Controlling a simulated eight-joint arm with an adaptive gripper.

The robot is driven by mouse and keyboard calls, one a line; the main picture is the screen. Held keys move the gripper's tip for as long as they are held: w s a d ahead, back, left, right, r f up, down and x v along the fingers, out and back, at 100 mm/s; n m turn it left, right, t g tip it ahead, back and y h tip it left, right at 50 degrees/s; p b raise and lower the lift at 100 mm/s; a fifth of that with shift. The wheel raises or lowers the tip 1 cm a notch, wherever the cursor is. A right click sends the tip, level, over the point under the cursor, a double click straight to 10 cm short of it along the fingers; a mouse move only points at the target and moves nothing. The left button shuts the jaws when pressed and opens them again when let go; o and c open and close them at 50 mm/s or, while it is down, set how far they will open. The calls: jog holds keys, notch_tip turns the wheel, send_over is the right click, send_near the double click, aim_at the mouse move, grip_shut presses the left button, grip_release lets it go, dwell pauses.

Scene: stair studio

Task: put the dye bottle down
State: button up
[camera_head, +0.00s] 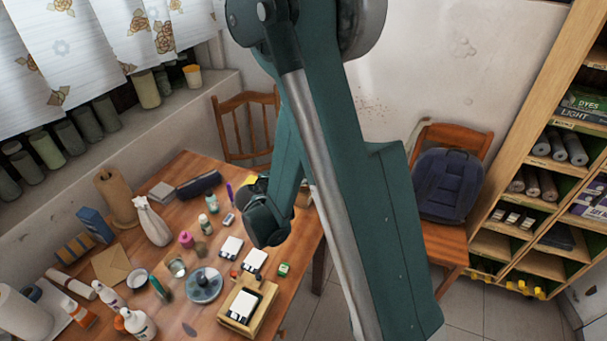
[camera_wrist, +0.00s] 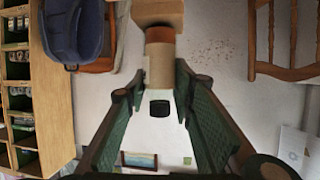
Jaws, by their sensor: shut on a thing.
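In the wrist view my gripper (camera_wrist: 160,76) is shut on a pale beige cylinder (camera_wrist: 160,62) with an orange-brown band, which I take to be the dye bottle. A wider beige block shows at its far end; I cannot tell if it is part of the bottle. A small dark piece (camera_wrist: 160,108) shows between the fingers. In the head view my arm hides the fingertips and most of what they hold, at the right side of the wooden table (camera_head: 185,325). A beige bit (camera_head: 302,195) shows just right of my wrist there.
The table holds several bottles, a glass, a grey round dish (camera_head: 204,285), black-and-white cards and a wooden tray (camera_head: 262,322). Bare wood shows around the table's right edge. A chair with a dark backpack (camera_head: 448,185) and a shelf (camera_head: 515,160) stand at right.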

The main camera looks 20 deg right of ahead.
jog(key=shift+f, duration=0.2)
jog(key=o, duration=1)
jog(key=shift+c, duration=0.2)
jog(key=shift+r, duration=0.25)
jog(key=p+v, duration=0.1)
jog(key=v, duration=1.1)
jog(key=shift+s+d, duration=0.1)
jog(key=shift+s, duration=0.05)
